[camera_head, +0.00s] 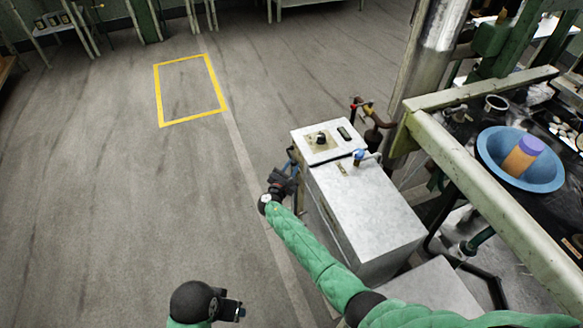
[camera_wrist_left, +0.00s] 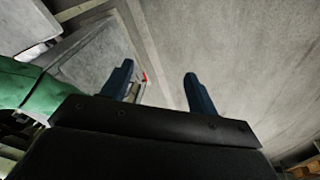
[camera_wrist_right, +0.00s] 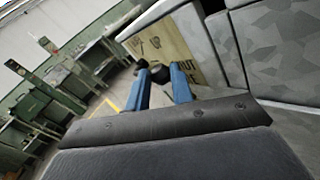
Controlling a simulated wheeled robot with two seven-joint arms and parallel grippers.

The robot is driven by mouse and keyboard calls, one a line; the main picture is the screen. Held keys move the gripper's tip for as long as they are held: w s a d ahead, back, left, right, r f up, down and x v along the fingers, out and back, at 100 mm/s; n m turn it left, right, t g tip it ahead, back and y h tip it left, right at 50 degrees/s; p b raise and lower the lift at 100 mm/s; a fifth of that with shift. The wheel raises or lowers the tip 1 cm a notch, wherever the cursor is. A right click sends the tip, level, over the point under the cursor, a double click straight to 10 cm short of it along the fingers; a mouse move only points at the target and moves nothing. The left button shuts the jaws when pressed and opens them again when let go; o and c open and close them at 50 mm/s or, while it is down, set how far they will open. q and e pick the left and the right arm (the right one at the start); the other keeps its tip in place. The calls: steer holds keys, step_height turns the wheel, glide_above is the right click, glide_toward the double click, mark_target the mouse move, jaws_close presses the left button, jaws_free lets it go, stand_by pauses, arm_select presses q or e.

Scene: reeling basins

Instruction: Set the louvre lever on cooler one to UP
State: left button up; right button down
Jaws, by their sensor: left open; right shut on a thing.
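The cooler (camera_head: 365,205) is a pale grey cabinet with a flat top in the head view. My right gripper (camera_head: 291,166) is at its left side, below the top edge. In the right wrist view a tan label plate (camera_wrist_right: 165,42) on the cooler reads "UP" near its top and "OUT" to the right; other words are partly hidden. My right gripper (camera_wrist_right: 160,75) is shut on the dark lever (camera_wrist_right: 158,73) in front of this plate. The lever's exact setting is unclear behind the fingers. My left gripper (camera_head: 240,311) is open and empty; its fingers show apart in the left wrist view (camera_wrist_left: 160,82).
A control box (camera_head: 328,142) with a black knob and a blue-handled tap (camera_head: 360,156) sit on the cooler's top. A pale metal frame (camera_head: 480,180) and a blue basin (camera_head: 520,160) are at right. Open floor with a yellow-outlined rectangle (camera_head: 190,90) lies at left.

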steer(key=shift+r+p, duration=0.2)
steer(key=shift+p, duration=0.3)
steer(key=shift+r, duration=0.1)
arm_select(q)
steer(key=s+a+f+p, duration=0.1)
steer(key=f+p, duration=0.2)
steer(key=f, duration=0.8)
steer(key=a+f+y+p, duration=0.15)
steer(key=f+p, duration=0.25)
steer(key=f, duration=0.7)
steer(key=s+a+f+p, duration=0.1)
steer(key=a+f+p, duration=0.15)
steer(key=f, duration=0.85)
steer(key=s+a+f+p, duration=0.4)
steer(key=s+f+p, duration=0.4)
steer(key=s, duration=0.4)
steer(key=shift+a+f, duration=0.25)
steer(key=shift+f, duration=0.65)
arm_select(e)
step_height(320, 180, up, 6)
steer(key=w+a+n+g+y, duration=0.1)
steer(key=w+n+g, duration=0.1)
steer(key=n+g, duration=0.3)
steer(key=shift+w+g, duration=0.4)
steer(key=shift+g, duration=0.3)
arm_select(q)
steer(key=shift+s, duration=0.15)
